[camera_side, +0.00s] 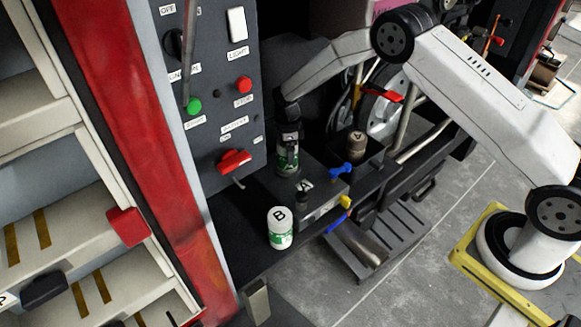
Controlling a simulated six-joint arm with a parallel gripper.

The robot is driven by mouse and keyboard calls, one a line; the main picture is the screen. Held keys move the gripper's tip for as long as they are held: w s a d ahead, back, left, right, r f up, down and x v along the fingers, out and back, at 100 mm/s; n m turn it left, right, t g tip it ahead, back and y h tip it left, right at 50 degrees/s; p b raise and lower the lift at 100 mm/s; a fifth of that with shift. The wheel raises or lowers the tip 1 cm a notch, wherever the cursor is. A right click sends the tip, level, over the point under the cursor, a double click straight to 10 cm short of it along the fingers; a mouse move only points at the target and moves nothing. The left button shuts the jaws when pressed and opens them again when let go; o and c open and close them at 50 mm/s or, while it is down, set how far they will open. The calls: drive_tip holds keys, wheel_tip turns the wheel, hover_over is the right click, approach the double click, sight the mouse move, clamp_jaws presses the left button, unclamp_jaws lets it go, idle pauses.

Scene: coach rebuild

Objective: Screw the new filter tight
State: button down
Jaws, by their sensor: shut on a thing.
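My gripper (290,138) points down and is shut on the top of a green-and-white filter (287,160). The filter is upright at the back of the dark block, by the control panel. Its lower end sits at the block, but I cannot tell how far it is screwed in. The gripper's fingers cover its top. A second white-and-green canister marked B (280,230) stands upright in front of the block, apart from my gripper. A brown canister marked Y (356,144) stands to the right.
The dark block (320,190) carries an A label, with a blue valve handle (341,169) and a yellow one (346,202) at its right side. The control panel (222,110) with a red handle (234,161) stands close left. A red-edged shelf rack (115,120) fills the far left.

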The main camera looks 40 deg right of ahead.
drive_tip(key=shift+a+r+m, duration=0.25)
drive_tip(key=shift+r+m, duration=0.05)
drive_tip(key=shift+m, duration=0.1)
drive_tip(key=m, duration=0.3)
drive_tip(key=shift+m, duration=0.4)
drive_tip(key=shift+r+m, duration=0.1)
drive_tip(key=shift+m, duration=0.8)
drive_tip(key=shift+m, duration=0.3)
drive_tip(key=shift+r+m, duration=0.1)
drive_tip(key=shift+m, duration=1)
unclamp_jaws()
drive_tip(key=shift+s, duration=0.1)
